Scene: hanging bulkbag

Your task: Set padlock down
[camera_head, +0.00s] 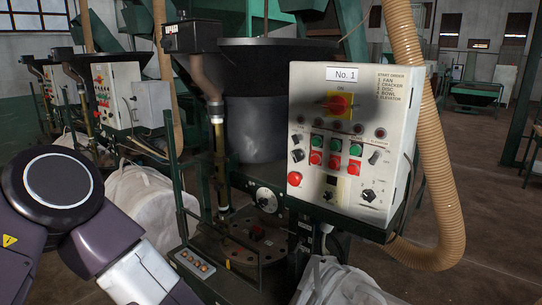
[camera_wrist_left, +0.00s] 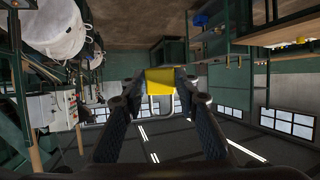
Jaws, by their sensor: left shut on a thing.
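A yellow padlock (camera_wrist_left: 161,78) is held between the fingertips of my left gripper (camera_wrist_left: 160,86) in the left wrist view. A grey shackle loop (camera_wrist_left: 173,104) shows just below its yellow body in that picture. My left gripper is shut on the padlock, and nothing is seen touching the padlock besides the fingers. In the head view my left arm comes in at the lower left. Its gripper and the padlock are outside that view. My right gripper is in neither view.
A white control box labelled No. 1 (camera_head: 353,143) stands at the centre right, with a tan hose (camera_head: 408,60) beside it. A machine base with a round plate (camera_head: 245,243) is below left. White bags (camera_head: 140,205) stand behind my left arm. Open floor (camera_head: 490,200) lies at right.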

